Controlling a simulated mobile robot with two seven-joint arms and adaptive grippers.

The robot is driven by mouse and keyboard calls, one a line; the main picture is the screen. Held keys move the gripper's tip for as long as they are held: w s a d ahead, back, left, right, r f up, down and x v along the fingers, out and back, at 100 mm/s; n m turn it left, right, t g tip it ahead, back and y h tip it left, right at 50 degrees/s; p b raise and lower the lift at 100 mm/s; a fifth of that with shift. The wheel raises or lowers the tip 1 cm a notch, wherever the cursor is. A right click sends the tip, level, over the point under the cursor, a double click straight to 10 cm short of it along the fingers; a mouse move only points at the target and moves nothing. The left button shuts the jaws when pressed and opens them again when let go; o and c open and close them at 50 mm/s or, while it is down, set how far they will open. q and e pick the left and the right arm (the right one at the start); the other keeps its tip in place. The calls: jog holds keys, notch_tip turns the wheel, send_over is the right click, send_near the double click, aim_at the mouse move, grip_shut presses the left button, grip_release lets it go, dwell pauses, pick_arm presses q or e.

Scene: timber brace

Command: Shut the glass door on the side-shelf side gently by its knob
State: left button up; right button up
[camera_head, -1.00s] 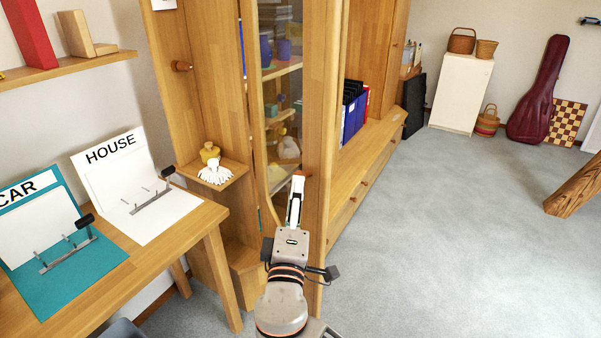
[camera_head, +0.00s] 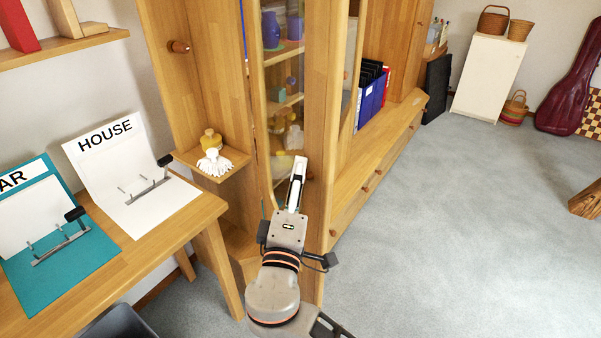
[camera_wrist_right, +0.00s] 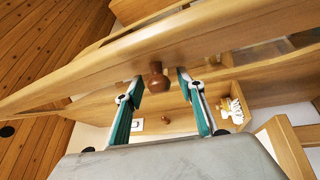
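The glass door (camera_head: 325,110) has a wooden frame and stands open, its edge towards me in the head view. Its round brown knob (camera_wrist_right: 156,78) shows in the right wrist view. My right gripper (camera_head: 298,172) is in front of the door in the head view, hiding the knob there. In the right wrist view the right gripper (camera_wrist_right: 160,84) is open, one finger on each side of the knob, with gaps between. The side shelf (camera_head: 236,160) holds a yellow bottle and a white brush-like thing, left of the door. My left gripper is not in view.
A desk (camera_head: 190,217) with HOUSE and CAR boards stands at the left. Another knob (camera_head: 179,47) sits on the cabinet's left panel. Blue binders (camera_head: 370,95) stand on the low cabinet right of the door.

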grip_shut()
jog(key=shift+d, duration=0.1)
